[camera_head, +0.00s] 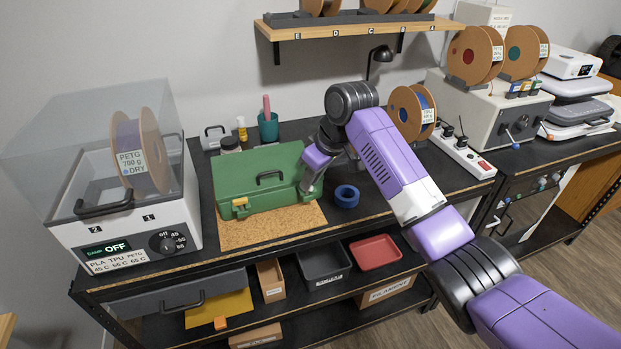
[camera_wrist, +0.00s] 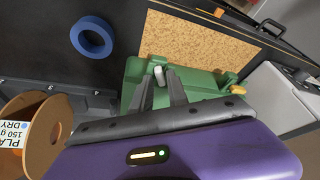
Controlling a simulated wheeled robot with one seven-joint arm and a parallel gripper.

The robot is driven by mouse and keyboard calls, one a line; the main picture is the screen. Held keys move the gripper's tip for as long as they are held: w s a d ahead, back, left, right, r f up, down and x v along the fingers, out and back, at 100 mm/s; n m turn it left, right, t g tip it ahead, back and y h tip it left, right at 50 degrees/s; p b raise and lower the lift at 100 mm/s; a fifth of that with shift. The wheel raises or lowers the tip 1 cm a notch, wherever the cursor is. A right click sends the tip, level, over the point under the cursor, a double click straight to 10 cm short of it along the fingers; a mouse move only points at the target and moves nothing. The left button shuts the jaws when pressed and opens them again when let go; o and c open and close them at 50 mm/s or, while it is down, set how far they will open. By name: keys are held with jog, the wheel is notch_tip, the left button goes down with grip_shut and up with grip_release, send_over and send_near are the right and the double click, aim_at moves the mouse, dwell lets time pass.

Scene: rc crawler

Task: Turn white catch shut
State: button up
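A green toolbox (camera_head: 240,180) stands on the cork mat on the bench, its lid down; it also shows in the wrist view (camera_wrist: 205,82). In the wrist view, the white catch (camera_wrist: 159,75) is a small pale tab on the toolbox's front edge. My gripper (camera_wrist: 160,80) is open, with one dark finger on each side of the white catch; I cannot tell whether they touch it. In the head view, my gripper (camera_head: 308,190) is at the toolbox's right front corner and hides the catch. A yellow catch (camera_head: 240,205) is at the left front; it shows in the wrist view (camera_wrist: 238,89).
Blue tape (camera_head: 346,196) lies right of the toolbox. The cork mat (camera_head: 270,228) is bare in front. A filament dryer (camera_head: 125,215) stands left; a spool (camera_head: 405,112) and a power strip (camera_head: 462,157) are right. A teal cup (camera_head: 268,127) stands behind.

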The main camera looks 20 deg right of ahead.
jog(key=shift+w+f, duration=0.1)
jog(key=shift+f, duration=0.25)
grip_shut()
